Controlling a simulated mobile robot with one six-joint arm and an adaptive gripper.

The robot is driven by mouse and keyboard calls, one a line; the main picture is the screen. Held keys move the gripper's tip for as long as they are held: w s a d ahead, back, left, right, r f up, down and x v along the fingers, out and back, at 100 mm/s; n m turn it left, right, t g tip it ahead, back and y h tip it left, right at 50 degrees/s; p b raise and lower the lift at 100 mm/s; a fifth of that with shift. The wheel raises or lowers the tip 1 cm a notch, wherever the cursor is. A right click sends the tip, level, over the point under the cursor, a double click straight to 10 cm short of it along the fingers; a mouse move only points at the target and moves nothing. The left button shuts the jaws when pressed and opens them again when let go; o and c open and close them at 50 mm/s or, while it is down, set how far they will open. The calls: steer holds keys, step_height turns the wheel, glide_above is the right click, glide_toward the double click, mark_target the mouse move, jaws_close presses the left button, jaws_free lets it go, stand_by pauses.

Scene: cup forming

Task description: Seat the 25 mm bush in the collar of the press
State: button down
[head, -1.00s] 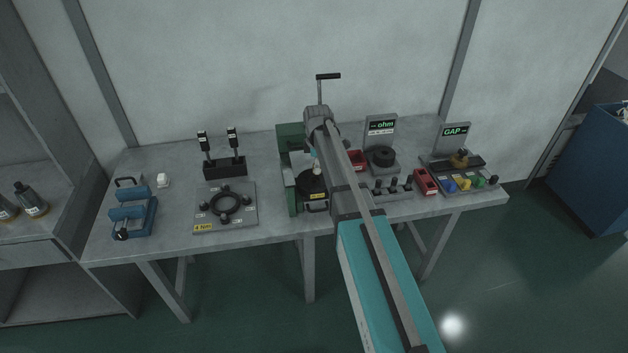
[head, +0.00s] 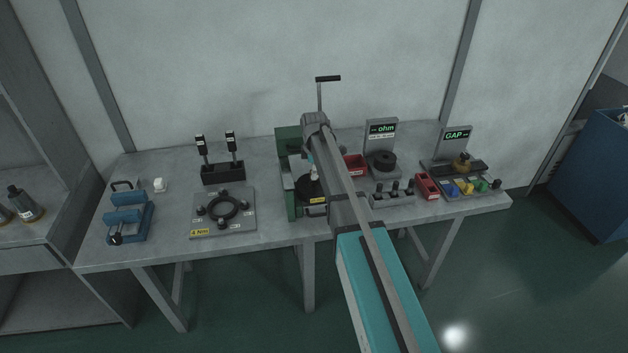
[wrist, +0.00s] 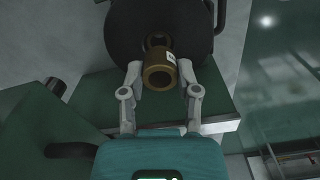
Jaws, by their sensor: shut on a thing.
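The brass bush (wrist: 158,64), a hollow cylinder with a white label, is between the fingertips of my gripper (wrist: 161,70) in the wrist view. My gripper is shut on it. The bush lies in front of the press's round black plate (wrist: 125,32). A small dark brown ring (wrist: 156,39) shows just beyond the bush; I cannot tell whether it is the collar or whether the bush touches it. In the head view the green press (head: 288,142) stands mid-table, partly hidden by my arm. My fingertips and the bush are not clear there.
Left of the press, a grey plate with a black ring (head: 249,228) and a black holder (head: 222,174) stand on the table. Blue clamps (head: 127,222) are further left. Red bins (head: 427,186), an ohm meter (head: 381,131) and a GAP gauge (head: 455,142) are at right.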

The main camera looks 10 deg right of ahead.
steer(key=shift+w+f+b, duration=0.1)
steer(key=shift+f+b, duration=1.3)
steer(key=shift+f, duration=0.3)
steer(key=shift+f, duration=0.1)
steer(key=shift+c, duration=1.7)
jaws_free()
step_height(320, 180, up, 12)
steer(key=p, duration=1.2)
steer(key=shift+r, duration=0.2)
steer(key=shift+a, duration=0.1)
